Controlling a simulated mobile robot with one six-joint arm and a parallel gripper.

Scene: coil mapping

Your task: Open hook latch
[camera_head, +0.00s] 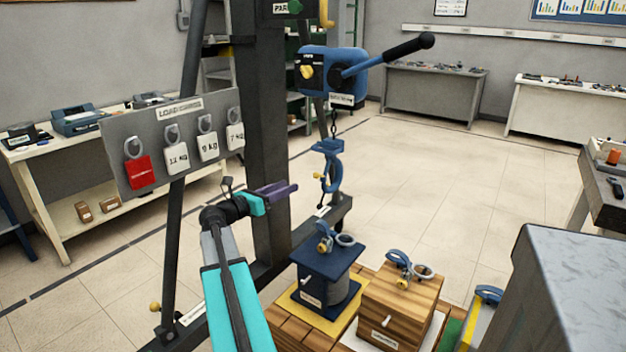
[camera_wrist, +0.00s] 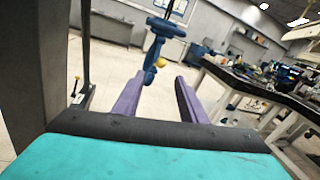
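The blue hook (camera_head: 331,172) hangs from a chain under the blue hoist. A yellow knob (camera_head: 318,176) shows on its left side; I cannot tell whether the latch is open or closed. My gripper (camera_head: 284,189) is to the left of the hook in the head view, at about the height of its lower part, and apart from it. In the wrist view the two purple fingers of my gripper (camera_wrist: 159,80) are spread with nothing between them. The hook (camera_wrist: 153,50) appears ahead, just beyond the fingertips, with a yellow part (camera_wrist: 161,62).
The blue hoist (camera_head: 332,73) with its black-handled lever is above. A dark post (camera_head: 266,110) stands close behind my gripper. Below are a dark blue load (camera_head: 325,280) and a wooden crate (camera_head: 400,305), each with a ring on top.

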